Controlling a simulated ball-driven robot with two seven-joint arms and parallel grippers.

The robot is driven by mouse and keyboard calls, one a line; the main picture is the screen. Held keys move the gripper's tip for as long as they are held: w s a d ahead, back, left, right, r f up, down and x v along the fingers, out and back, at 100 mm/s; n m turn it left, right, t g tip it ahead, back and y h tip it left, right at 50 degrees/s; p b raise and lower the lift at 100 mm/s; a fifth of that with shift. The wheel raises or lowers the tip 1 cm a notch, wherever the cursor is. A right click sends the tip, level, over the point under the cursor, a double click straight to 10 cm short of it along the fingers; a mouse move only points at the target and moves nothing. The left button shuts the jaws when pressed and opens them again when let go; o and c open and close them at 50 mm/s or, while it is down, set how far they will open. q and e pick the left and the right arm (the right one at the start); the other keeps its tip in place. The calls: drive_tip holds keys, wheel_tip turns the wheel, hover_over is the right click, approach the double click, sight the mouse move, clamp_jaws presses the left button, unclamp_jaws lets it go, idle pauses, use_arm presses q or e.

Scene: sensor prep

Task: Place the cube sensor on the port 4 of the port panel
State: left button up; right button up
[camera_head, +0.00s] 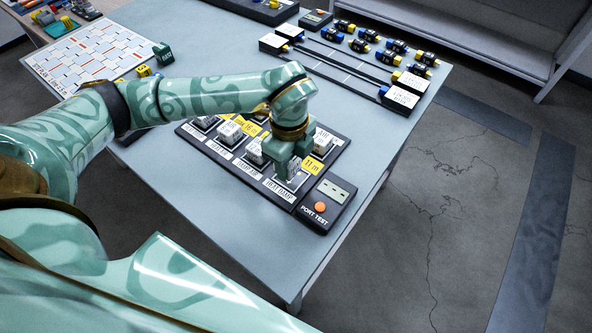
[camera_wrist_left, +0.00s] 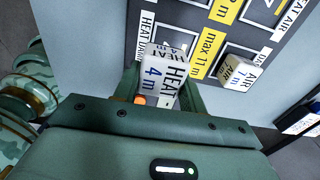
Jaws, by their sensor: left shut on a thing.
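The cube sensor (camera_wrist_left: 165,78) is a white block marked "HEAT" and "4 m". In the left wrist view it sits between the fingers of my left gripper (camera_head: 287,172), which is shut on it. In the head view the gripper points down over the near right end of the dark port panel (camera_head: 343,145), above a white-outlined spot beside a yellow "11 m" label (camera_head: 289,165). The gripper mostly hides the cube there. I cannot tell whether the cube touches the panel. My right gripper is not in view.
Other cube sensors, such as one marked "AIR 7 m" (camera_wrist_left: 239,72), stand on the panel. A port test unit (camera_head: 328,197) with an orange button adjoins its near end.

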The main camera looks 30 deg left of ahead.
sight(294, 179)
use_arm(q)
drive_tip(key=shift+w+f, duration=0.55)
drive_tip(key=shift+f, duration=0.1)
drive_tip(key=f, duration=0.1)
drive_tip(key=f+b, duration=0.2)
drive_tip(key=f, duration=0.1)
drive_tip(key=shift+w+a, duration=0.1)
drive_tip(key=shift+w, duration=0.2)
drive_tip(key=shift+r, duration=0.15)
drive_tip(key=o, duration=1.1)
drive_tip(key=shift+c, duration=0.2)
wheel_tip(294, 179, up, 12)
drive_tip(key=p, duration=0.4)
